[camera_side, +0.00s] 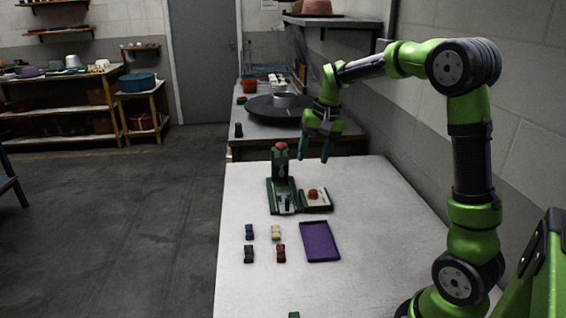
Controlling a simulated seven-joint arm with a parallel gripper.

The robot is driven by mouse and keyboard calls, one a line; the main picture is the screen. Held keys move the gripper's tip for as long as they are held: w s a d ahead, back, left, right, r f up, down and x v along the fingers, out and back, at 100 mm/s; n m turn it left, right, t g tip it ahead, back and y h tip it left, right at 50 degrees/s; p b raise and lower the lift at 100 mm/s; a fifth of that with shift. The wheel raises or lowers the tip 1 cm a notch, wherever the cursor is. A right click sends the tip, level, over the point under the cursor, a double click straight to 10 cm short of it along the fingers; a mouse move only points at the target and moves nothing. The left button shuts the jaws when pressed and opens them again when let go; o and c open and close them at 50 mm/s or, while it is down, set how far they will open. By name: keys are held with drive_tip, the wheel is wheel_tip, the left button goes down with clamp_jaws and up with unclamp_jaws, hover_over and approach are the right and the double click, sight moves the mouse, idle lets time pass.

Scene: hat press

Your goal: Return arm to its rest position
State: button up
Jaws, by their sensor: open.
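My gripper (315,150) hangs above the far end of the white table (240,285), fingers pointing down. Its fingers are apart with nothing seen between them. My green and black arm reaches up from the lower right, bends at the top right and extends left to the gripper. A green press with a red knob (281,165) stands on the table below and left of the gripper.
Several small coloured blocks, including a blue one (249,232) and a red one (281,253), lie left of a purple tray (319,241). A second bench with a dark round disc (262,110) stands behind. A wall shelf (330,21) is above. The table's near part is mostly clear.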

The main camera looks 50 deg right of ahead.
drive_tip(key=s+a+r+n+t+y, duration=0.1)
drive_tip(key=s+a+r+n+t, duration=0.2)
drive_tip(key=s+a, duration=1.3)
drive_tip(key=a+n+t, duration=0.1)
drive_tip(key=a+n, duration=0.1)
drive_tip(key=a, duration=0.1)
drive_tip(key=shift+s+a+r+n+t+y, duration=0.2)
drive_tip(key=shift+s+a+n+t+y, duration=0.1)
